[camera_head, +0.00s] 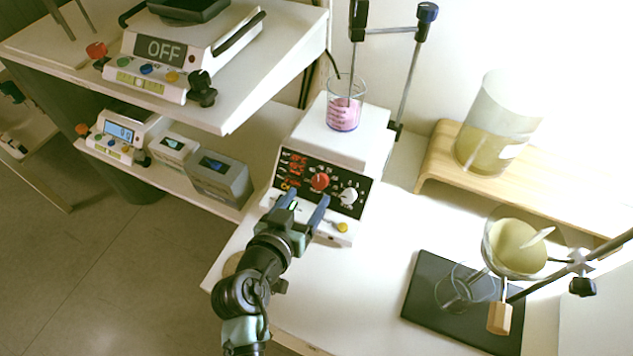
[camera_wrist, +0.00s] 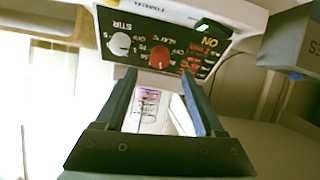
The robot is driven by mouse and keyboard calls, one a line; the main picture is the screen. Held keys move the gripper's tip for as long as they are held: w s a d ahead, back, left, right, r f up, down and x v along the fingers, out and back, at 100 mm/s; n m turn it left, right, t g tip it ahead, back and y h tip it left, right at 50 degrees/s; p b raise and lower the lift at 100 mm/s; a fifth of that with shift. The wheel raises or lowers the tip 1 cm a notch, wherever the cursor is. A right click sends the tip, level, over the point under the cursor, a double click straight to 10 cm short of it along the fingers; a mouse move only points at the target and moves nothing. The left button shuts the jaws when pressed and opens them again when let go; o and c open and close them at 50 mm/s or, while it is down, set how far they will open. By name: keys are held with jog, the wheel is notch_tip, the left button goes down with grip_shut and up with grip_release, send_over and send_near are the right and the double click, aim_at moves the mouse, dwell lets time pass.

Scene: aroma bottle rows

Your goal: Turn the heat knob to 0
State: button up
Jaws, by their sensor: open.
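The hotplate stirrer (camera_head: 358,142) is a white box with a dark sloped front panel, seen upside down in the wrist view. A red knob (camera_head: 320,181), apparently the heat knob, is near the panel's middle; it also shows in the wrist view (camera_wrist: 160,57). A white knob (camera_head: 349,196) is beside it, near the "STIR" label in the wrist view (camera_wrist: 120,43). The exact setting of the red knob is too small to read. My gripper (camera_head: 304,202) is open and empty in front of the panel. In the wrist view, its fingertips (camera_wrist: 158,76) flank the red knob's direction, apparently not touching it.
A beaker (camera_head: 344,113) of pink liquid stands on the hotplate, with a stand (camera_head: 409,75) behind. A grey box (camera_head: 220,178) is to the left. A wooden riser (camera_head: 437,158) and a funnel (camera_head: 515,246) over a dark base are to the right.

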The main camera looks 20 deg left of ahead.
aim_at(319, 182)
jog(key=x, duration=0.6)
jog(key=shift+w, duration=0.1)
grip_shut()
